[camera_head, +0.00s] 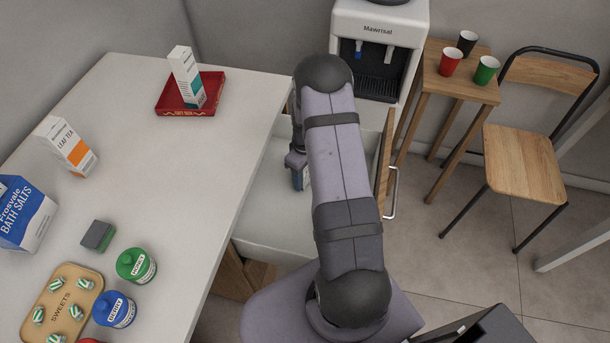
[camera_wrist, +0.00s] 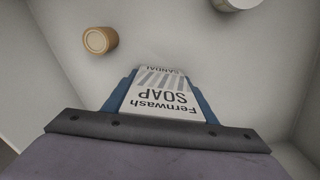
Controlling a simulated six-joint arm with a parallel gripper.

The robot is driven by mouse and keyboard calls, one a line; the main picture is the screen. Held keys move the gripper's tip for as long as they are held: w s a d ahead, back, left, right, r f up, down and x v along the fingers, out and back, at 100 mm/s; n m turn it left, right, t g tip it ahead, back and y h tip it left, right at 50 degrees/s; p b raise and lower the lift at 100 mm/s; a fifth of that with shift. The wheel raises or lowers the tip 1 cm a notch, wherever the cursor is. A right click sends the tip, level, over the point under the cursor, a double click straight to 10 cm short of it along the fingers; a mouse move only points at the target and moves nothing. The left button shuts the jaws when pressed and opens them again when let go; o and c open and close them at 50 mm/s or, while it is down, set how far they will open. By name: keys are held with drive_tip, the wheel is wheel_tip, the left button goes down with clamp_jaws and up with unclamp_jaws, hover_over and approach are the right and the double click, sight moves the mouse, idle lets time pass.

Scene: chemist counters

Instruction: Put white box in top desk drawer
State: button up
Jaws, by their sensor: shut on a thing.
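A white soap box (camera_wrist: 158,98) lettered "Fernwash SOAP" is between the blue fingers of my gripper (camera_wrist: 162,92) in the wrist view. My gripper (camera_head: 300,178) is shut on it and is inside the outline of the open desk drawer (camera_head: 268,222) in the head view. The drawer has pale walls and a wooden front (camera_head: 384,150) with a metal handle (camera_head: 392,192). My arm covers much of the drawer, and the box cannot be made out in the head view. Whether the box touches the drawer floor cannot be told.
In the wrist view a round tan-topped item (camera_wrist: 98,40) and a pale round item (camera_wrist: 235,3) are near the box. On the desk (camera_head: 190,160) are a red tray (camera_head: 213,92), a tea carton (camera_head: 68,147) and jars (camera_head: 136,265). A water dispenser (camera_head: 380,35) stands behind.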

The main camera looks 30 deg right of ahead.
drive_tip(key=o, duration=1.1)
drive_tip(key=shift+f, duration=0.1)
wheel_tip(320, 180, up, 12)
drive_tip(key=p, duration=0.9)
drive_tip(key=shift+r, duration=0.2)
drive_tip(key=shift+a+r, duration=0.3)
drive_tip(key=shift+r, duration=0.15)
drive_tip(key=shift+s+a+r+m, duration=0.75)
drive_tip(key=shift+s+a+r, duration=2)
drive_tip(key=shift+s, duration=0.4)
drive_tip(key=shift+s+a+r+m, duration=0.8)
drive_tip(key=shift+s+a+r, duration=1.8)
drive_tip(key=shift+s+r, duration=0.45)
drive_tip(key=shift+s+a+r+m, duration=0.75)
drive_tip(key=shift+s+a+r, duration=2)
drive_tip(key=shift+s, duration=0.45)
drive_tip(key=shift+d, duration=0.1)
